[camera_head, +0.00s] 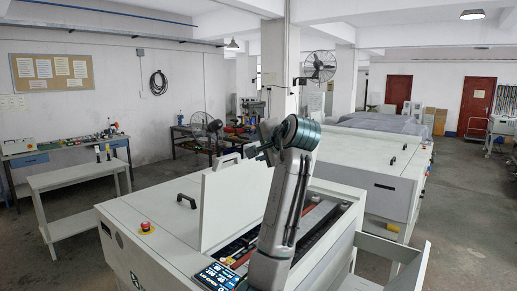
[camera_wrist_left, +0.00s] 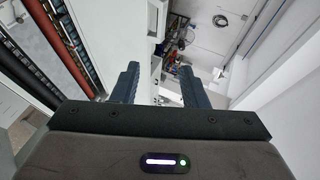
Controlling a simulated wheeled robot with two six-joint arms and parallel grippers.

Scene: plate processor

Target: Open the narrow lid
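On the white machine in front of me, one white lid (camera_head: 232,205) stands raised and nearly upright, with a dark handle (camera_head: 228,160) at its top edge. The opening beside it shows rollers and red bars (camera_head: 318,216). My left gripper (camera_head: 254,149) is just right of that handle, its fingers partly hidden by my arm. In the left wrist view, its two dark fingers (camera_wrist_left: 158,82) are apart with nothing between them. A white panel (camera_wrist_left: 112,25) is on the left there, with a dark handle (camera_wrist_left: 153,18), apart from the fingers. My right gripper is not in view.
A second dark handle (camera_head: 187,200) is on the flat left part of the machine top, near a red emergency button (camera_head: 146,227). A lit control screen (camera_head: 218,275) is at the front. Another white machine (camera_head: 375,165) stands behind right. A side table (camera_head: 80,177) stands left.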

